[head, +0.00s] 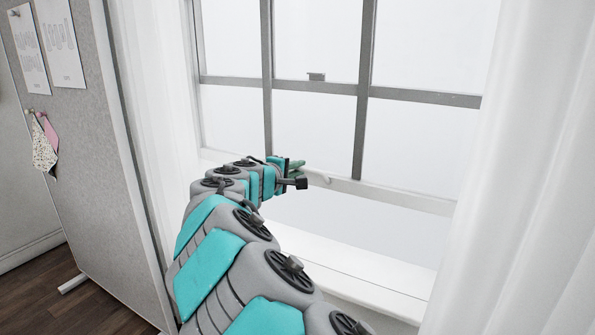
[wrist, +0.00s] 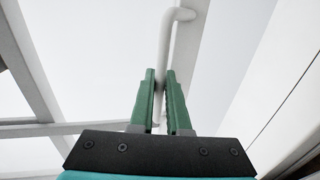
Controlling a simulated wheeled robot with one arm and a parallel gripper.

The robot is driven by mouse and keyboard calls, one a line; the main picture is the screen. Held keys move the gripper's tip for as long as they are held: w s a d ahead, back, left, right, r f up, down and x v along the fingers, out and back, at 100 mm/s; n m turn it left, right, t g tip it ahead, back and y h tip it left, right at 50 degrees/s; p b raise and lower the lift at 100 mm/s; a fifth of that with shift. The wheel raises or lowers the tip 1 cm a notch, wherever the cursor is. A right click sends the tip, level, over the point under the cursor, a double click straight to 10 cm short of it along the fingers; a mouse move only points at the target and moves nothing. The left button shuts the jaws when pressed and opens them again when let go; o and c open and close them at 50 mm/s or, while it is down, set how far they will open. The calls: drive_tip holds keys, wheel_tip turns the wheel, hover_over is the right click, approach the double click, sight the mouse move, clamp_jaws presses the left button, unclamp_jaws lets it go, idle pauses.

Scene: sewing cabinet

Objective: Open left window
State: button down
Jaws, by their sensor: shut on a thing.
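The window (head: 362,125) has dark grey bars and a white lower rail (head: 395,195). The lower rail stands above the white sill (head: 350,270), with a gap between them. A white curved handle (head: 319,179) is on this rail. My gripper (head: 299,172) is at the handle's left part in the head view. In the wrist view my gripper's green fingers (wrist: 159,85) are shut on the white handle (wrist: 178,45), which runs up between them and bends at the top. The exact contact is partly hidden by the fingers.
White curtains hang left (head: 155,90) and right (head: 520,150) of the window. A grey pinboard (head: 85,140) with papers and small cloths stands at the left. A small latch (head: 316,76) sits on the middle rail. The space below the raised rail is clear.

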drive_tip(key=c, duration=0.9)
unclamp_jaws()
drive_tip(key=v, duration=0.7)
drive_tip(key=shift+s+b, duration=0.4)
drive_tip(key=shift+b, duration=0.05)
drive_tip(key=shift+a, duration=0.1)
